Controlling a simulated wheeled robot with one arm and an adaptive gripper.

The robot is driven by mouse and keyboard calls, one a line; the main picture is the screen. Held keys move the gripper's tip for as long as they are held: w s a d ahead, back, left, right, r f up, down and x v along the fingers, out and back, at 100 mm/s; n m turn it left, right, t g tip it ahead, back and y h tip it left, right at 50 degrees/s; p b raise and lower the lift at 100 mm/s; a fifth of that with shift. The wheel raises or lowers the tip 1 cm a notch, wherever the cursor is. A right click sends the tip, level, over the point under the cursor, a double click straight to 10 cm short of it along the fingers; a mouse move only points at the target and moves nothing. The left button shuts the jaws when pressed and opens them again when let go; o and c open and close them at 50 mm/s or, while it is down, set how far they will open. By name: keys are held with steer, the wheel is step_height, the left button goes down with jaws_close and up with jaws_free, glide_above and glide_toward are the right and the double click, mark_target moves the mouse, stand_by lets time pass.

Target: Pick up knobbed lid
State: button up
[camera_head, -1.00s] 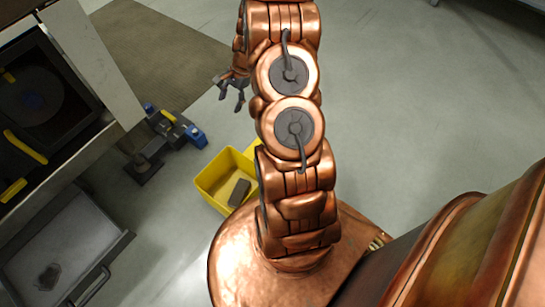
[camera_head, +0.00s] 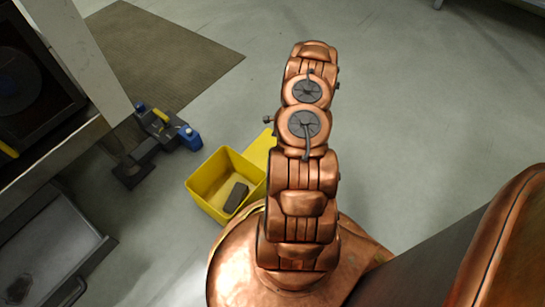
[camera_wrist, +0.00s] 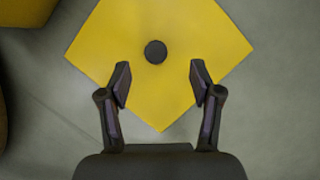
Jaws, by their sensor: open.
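The knobbed lid (camera_wrist: 160,45) is a flat yellow square with a round dark knob (camera_wrist: 155,51) at its middle. In the wrist view it lies below my gripper, over the grey floor. My gripper (camera_wrist: 160,82) is open and empty, with its fingers apart and the knob showing between and just beyond the fingertips. In the head view a yellow part of the lid (camera_head: 262,146) shows beside my arm; the rest is hidden behind the arm, as is my gripper.
A yellow open bin (camera_head: 207,186) with a dark block (camera_head: 236,197) inside stands left of my arm. A blue and dark device (camera_head: 160,138) lies farther left, near a machine and a grey tray (camera_head: 55,245).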

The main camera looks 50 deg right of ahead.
mark_target(258, 153)
steer(key=x, duration=0.2)
steer(key=shift+f+b, duration=0.25)
steer(key=shift+b, duration=0.15)
steer(key=b+x, duration=0.1)
steer(key=x, duration=0.1)
steer(key=s+b+x, duration=0.1)
steer(key=x, duration=0.1)
steer(key=shift+f+b, duration=0.3)
steer(key=shift+b, duration=0.05)
steer(key=shift+w+a+f, duration=0.2)
steer(key=shift+w+f, duration=0.05)
steer(key=shift+f, duration=0.1)
jaws_close()
